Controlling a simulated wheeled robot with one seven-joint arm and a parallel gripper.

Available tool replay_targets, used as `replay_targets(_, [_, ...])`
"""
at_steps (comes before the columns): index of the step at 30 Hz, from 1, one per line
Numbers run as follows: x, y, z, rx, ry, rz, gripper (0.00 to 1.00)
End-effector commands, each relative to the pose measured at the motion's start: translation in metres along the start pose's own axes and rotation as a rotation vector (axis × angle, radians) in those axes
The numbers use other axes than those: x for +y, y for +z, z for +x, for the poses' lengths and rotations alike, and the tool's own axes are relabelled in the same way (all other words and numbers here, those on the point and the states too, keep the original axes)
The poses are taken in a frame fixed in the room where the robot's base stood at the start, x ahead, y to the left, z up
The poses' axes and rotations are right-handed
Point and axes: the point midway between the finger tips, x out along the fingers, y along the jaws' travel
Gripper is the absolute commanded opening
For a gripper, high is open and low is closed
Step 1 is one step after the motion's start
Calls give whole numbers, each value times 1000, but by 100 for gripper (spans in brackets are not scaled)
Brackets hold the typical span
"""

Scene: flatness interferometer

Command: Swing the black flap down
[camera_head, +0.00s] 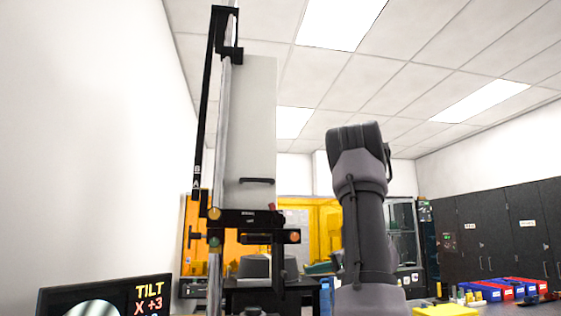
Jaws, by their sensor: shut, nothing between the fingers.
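The interferometer stands left of centre, with a tall pale panel (252,130) that has a dark handle (257,181) near its bottom. A long, narrow black piece (206,110) runs along its left side, nearly upright and leaning slightly, with a black bracket (228,52) at the top. It may be the black flap seen nearly edge-on; I cannot tell for sure. A black stage (250,222) with orange-ended knobs sits below the panel. My arm rises right of centre, apart from the instrument in the picture. My gripper does not show.
A monitor (103,298) at the lower left reads TILT X +3. Orange-yellow screens (310,222) stand behind the instrument. Blue and red bins (512,290) and a yellow item (446,310) lie at the lower right. Dark cabinets (500,232) line the right wall.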

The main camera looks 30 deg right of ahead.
Motion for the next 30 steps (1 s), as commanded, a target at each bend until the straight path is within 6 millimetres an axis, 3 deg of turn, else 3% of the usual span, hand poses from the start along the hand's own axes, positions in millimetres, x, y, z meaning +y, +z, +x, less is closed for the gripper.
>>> replay_targets(12, [4, 37, 37, -1, -187, 189, 0])
replay_targets(30, [1, 48, 48, -4, -240, 239, 0])
